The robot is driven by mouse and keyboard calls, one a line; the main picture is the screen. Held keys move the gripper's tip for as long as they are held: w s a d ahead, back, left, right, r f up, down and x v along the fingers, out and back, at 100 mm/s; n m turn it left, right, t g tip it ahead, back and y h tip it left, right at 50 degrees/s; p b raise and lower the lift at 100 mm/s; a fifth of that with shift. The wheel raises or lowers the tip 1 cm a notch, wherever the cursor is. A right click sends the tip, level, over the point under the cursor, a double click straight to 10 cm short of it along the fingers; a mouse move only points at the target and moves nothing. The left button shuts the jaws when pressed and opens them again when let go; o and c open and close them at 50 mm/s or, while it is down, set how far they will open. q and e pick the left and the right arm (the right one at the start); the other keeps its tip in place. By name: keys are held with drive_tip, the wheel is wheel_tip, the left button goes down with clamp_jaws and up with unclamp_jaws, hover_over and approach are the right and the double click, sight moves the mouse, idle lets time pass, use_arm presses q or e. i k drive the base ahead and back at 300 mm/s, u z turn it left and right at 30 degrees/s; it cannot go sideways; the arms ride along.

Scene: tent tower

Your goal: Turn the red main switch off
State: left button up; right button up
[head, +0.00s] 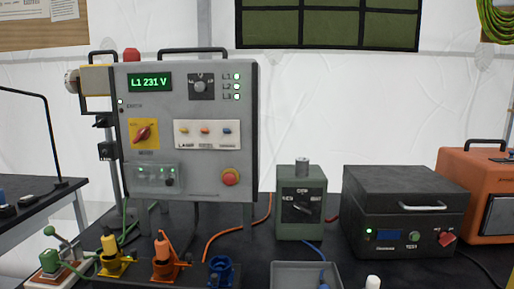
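The red main switch (143,133) is a red rotary handle on a yellow square plate, on the front of a grey control panel (212,160) left of the picture's middle. Its handle is tilted, pointing up and to the right. The panel's green display (150,83) reads "L1 231 V", and several green lights are lit on it. Neither of my grippers shows in the head view, so nothing of mine covers the switch.
A red emergency button (230,177) is low on the panel. Coloured levers (165,258) stand in front of it. A green box (301,205), a dark case (404,190) and an orange case (470,175) stand to the right. A grey tray (283,273) is at the front.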

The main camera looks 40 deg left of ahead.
sight(143, 134)
drive_tip(key=z, duration=0.95)
drive_tip(key=k, duration=1.85)
drive_tip(key=u, duration=2.5)
